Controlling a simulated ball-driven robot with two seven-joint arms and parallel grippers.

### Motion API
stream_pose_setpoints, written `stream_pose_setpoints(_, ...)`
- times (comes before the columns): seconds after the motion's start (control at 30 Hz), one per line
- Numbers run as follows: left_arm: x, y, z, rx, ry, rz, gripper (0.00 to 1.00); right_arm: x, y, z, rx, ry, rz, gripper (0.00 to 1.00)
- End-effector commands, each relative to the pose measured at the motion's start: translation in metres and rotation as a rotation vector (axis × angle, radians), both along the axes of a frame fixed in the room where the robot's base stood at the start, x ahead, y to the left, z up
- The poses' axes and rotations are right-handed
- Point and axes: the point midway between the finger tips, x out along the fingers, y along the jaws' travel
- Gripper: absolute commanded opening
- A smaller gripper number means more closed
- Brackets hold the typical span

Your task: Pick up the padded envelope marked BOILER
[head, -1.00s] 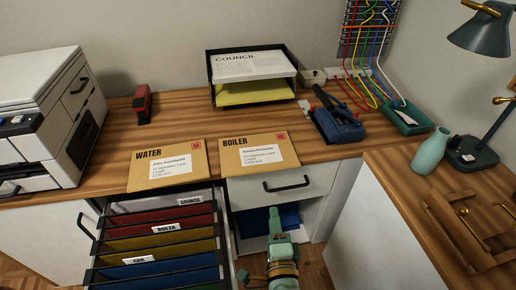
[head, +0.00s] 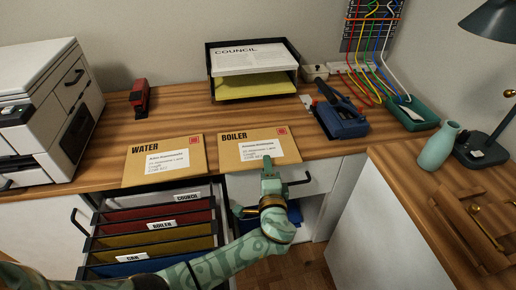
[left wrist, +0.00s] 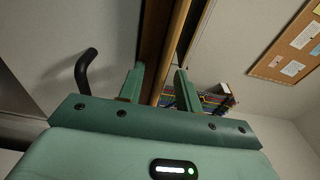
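The tan padded envelope marked BOILER (head: 234,152) lies flat on the desk, its near side at the desk's front edge, with a white label and a red stamp. My left gripper (head: 268,166) is at the envelope's near edge, overlapping it in the head view. In the left wrist view its two fingers (left wrist: 160,90) are apart, with a tan strip, seemingly the envelope's edge, running between them. I cannot tell whether they touch it. My right gripper is not in view.
A similar envelope marked WATER (head: 140,172) lies to the left. Below is an open drawer of hanging files (head: 150,240). A black drawer handle (left wrist: 84,70) is close to my left gripper. A paper tray (head: 209,72) stands behind, and a blue hole punch (head: 342,122) to the right.

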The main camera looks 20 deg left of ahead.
Motion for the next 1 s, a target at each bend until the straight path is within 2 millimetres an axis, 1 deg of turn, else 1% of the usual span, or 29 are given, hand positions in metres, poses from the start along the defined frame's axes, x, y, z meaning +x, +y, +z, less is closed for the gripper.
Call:
stream_pose_setpoints(0.17,0.001,0.0,0.001,0.0,0.0,0.0,0.35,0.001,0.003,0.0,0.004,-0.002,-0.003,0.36)
stream_pose_setpoints(0.2,0.001,0.0,0.001,0.0,0.0,0.0,0.32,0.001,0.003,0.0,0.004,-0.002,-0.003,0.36)
stream_pose_setpoints(0.27,0.001,0.0,0.001,0.0,0.0,0.0,0.15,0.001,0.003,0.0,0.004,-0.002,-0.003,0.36)
stream_pose_setpoints(0.3,0.0,0.0,0.001,0.0,0.0,0.0,0.04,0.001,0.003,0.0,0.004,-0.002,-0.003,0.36)
stream_pose_setpoints(0.33,0.0,0.0,0.001,0.0,0.0,0.0,0.0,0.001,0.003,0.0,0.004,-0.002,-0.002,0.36)
stream_pose_setpoints(0.67,0.0,0.0,0.001,0.0,0.0,0.0,0.0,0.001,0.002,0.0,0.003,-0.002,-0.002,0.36)
stream_pose_setpoints(0.77,0.0,0.0,0.006,0.0,-0.001,0.001,0.0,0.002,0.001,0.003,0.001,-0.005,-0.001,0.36)
stream_pose_setpoints(0.87,0.0,0.0,0.018,-0.002,-0.005,0.001,0.0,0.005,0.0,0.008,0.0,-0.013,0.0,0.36)
stream_pose_setpoints(0.97,0.001,0.0,0.038,-0.003,-0.009,0.0,0.0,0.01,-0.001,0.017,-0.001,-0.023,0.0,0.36)
stream_pose_setpoints(1.0,-0.004,-0.002,0.046,-0.003,-0.009,-0.001,0.0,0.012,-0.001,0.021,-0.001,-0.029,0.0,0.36)
